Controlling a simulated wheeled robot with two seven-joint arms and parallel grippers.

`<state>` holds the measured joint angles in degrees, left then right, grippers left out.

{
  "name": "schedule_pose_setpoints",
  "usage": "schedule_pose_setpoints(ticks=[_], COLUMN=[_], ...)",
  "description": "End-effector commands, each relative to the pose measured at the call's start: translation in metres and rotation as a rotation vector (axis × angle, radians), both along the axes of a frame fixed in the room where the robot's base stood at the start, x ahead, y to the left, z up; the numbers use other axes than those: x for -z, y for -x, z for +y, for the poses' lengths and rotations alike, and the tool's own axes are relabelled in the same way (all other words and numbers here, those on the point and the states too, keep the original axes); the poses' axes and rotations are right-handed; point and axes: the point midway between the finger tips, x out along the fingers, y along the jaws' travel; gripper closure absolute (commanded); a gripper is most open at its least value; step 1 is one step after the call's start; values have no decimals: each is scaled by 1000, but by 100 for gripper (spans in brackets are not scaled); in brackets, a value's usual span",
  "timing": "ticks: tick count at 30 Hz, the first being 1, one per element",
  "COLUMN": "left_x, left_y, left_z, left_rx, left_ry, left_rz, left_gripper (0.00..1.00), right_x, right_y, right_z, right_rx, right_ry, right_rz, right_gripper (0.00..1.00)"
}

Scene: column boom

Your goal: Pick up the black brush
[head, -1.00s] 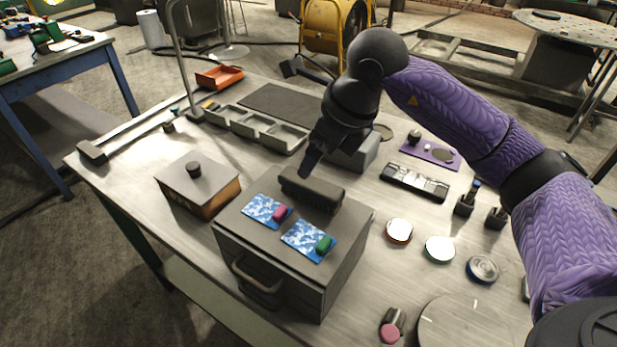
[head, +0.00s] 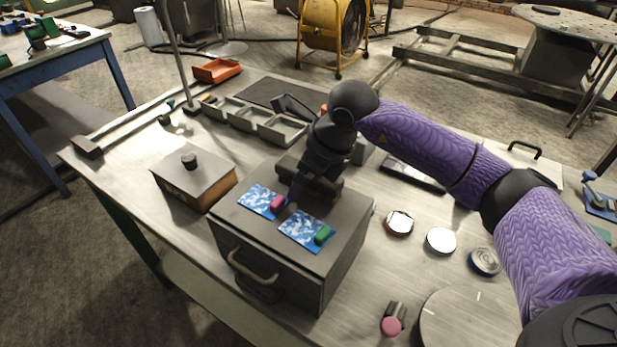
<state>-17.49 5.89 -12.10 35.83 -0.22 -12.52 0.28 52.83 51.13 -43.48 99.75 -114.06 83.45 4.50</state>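The black brush (head: 328,186) lies on top of the grey drawer box (head: 345,240), along its back part, partly hidden behind my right gripper. My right gripper (head: 296,196) comes down from above across the middle of the brush, with a dark finger in front of it near the blue-and-white cards. The gap between the fingers is hidden, so I cannot tell whether they are open or closed on the brush. My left gripper is not in view.
Two blue-and-white cards (head: 303,232) with a pink (head: 277,203) and a green piece (head: 322,234) lie in front of the brush. A lidded box (head: 205,173) stands left, and a grey tray (head: 270,128) lies behind. Several round tins (head: 398,223) sit at the right.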

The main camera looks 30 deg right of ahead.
Motion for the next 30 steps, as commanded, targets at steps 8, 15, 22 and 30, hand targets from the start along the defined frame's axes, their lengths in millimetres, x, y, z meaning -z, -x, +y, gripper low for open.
schedule_pose_setpoints(ticks=[8,15,22,30], left_x=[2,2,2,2], left_y=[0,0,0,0], left_z=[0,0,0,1], left_rx=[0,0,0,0], left_ry=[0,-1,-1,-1], left_rz=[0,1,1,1], left_gripper=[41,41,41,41], right_x=[3,3,3,2], right_y=[0,0,0,0], right_z=[0,0,0,0], right_rx=[0,0,0,0], right_ry=[0,0,0,0], right_rz=[0,0,0,0], right_gripper=[3,28,77,100])
